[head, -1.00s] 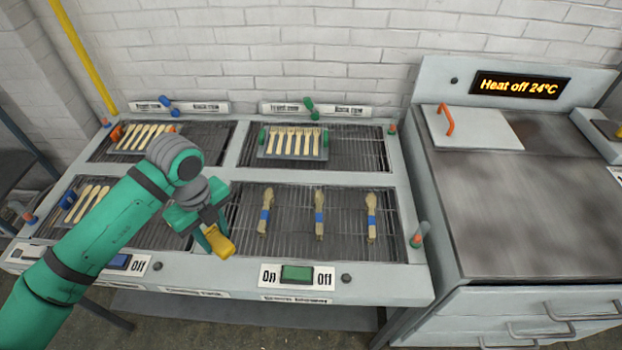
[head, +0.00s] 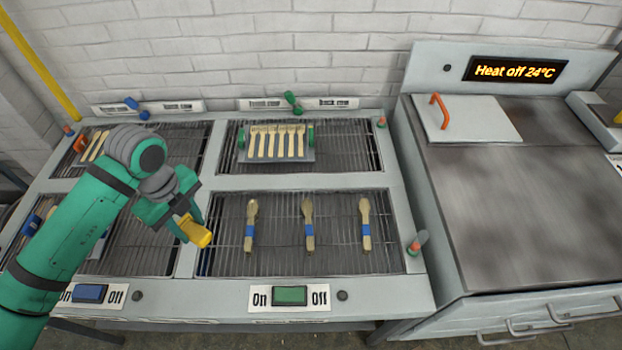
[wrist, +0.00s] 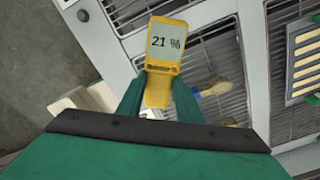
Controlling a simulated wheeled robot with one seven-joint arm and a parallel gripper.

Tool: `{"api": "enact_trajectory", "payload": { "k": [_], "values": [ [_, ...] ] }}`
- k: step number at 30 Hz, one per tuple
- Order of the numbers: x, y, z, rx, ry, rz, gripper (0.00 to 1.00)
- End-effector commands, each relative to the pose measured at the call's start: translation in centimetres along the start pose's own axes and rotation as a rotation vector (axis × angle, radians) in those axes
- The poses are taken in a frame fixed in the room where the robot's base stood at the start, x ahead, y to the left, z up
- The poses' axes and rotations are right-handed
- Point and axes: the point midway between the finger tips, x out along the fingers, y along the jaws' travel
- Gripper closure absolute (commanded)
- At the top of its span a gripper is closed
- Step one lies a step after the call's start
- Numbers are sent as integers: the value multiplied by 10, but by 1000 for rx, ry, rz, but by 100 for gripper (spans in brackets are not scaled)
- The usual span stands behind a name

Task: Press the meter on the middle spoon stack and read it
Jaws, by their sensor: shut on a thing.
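My gripper (head: 178,220) is shut on a yellow meter (head: 197,232), held over the left edge of the front right rack. In the wrist view the meter (wrist: 166,50) shows its display, which looks like 21 %; I cannot tell if there is a decimal point. Three spoon stacks with blue bands lie in a row on that rack: the left stack (head: 250,222), the middle stack (head: 308,222) and the right stack (head: 365,222). The meter is apart from the middle stack, left of the left stack. One banded stack partly shows beside the finger in the wrist view (wrist: 216,90).
A tray of several spoons (head: 276,156) sits on the back right rack. A green On/Off switch (head: 290,296) and a blue one (head: 90,293) are on the front rail. A steel hotplate unit (head: 530,200) reading "Heat off 24°C" stands at right.

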Motion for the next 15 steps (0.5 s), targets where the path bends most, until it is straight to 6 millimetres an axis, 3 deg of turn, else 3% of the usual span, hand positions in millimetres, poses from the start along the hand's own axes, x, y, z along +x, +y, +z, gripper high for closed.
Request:
{"api": "enact_trajectory", "payload": {
  "k": [5, 15],
  "values": [
    [-2, -47, -25, 37, 0, -1, 98],
    [-7, -170, -128, 115, -1, 0, 98]
  ]
}}
